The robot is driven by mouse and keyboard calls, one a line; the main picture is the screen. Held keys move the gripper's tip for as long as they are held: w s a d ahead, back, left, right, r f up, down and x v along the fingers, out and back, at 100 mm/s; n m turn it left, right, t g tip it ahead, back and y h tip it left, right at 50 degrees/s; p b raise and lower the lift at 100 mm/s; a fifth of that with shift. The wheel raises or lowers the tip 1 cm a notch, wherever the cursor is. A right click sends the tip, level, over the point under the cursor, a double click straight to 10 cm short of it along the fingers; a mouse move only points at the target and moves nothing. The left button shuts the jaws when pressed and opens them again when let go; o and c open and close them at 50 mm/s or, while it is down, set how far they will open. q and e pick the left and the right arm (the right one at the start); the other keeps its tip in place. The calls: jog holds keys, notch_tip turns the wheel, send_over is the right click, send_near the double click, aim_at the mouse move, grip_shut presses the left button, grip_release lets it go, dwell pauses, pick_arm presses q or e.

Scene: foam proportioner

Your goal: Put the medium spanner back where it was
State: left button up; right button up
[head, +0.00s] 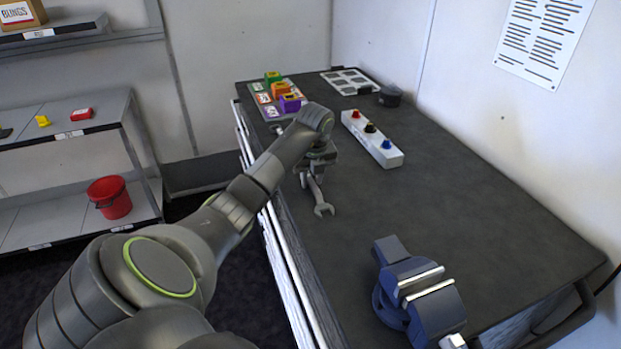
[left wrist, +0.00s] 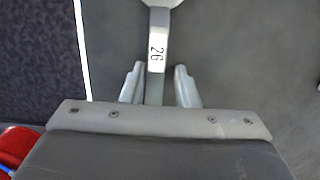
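A grey metal spanner (head: 319,199) lies on the dark workbench near its left edge, its open jaw toward the front. In the left wrist view its shaft (left wrist: 157,55) bears the number 26. My left gripper (head: 308,177) is over the shaft. In the left wrist view its two fingers (left wrist: 159,84) stand on either side of the shaft, with a gap visible on the right side, so it looks open around it. The spanner's far end is hidden under my gripper in the head view. My right gripper is not in view.
On the workbench (head: 440,185) are a blue vise (head: 415,295), a white box with coloured knobs (head: 372,138), coloured blocks on a mat (head: 265,108), a grey tray (head: 348,80) and a dark round container (head: 390,96). A red bucket (head: 109,197) stands on the left shelf. The bench middle is clear.

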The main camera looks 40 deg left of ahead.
aim_at(309, 179)
pick_arm(q)
jog(key=shift+s+d+f, duration=0.15)
jog(key=shift+s+f, duration=0.2)
jog(key=shift+f, duration=0.35)
jog(key=shift+r+p, duration=0.55)
jog(key=shift+r, duration=0.1)
notch_tip(309, 179, up, 3)
jog(key=shift+s+r+b, duration=0.1)
jog(key=shift+b, duration=0.4)
notch_tip(309, 179, up, 9)
jog(key=d+p, duration=0.1)
jog(key=p, duration=0.7)
jog(key=shift+s, duration=0.2)
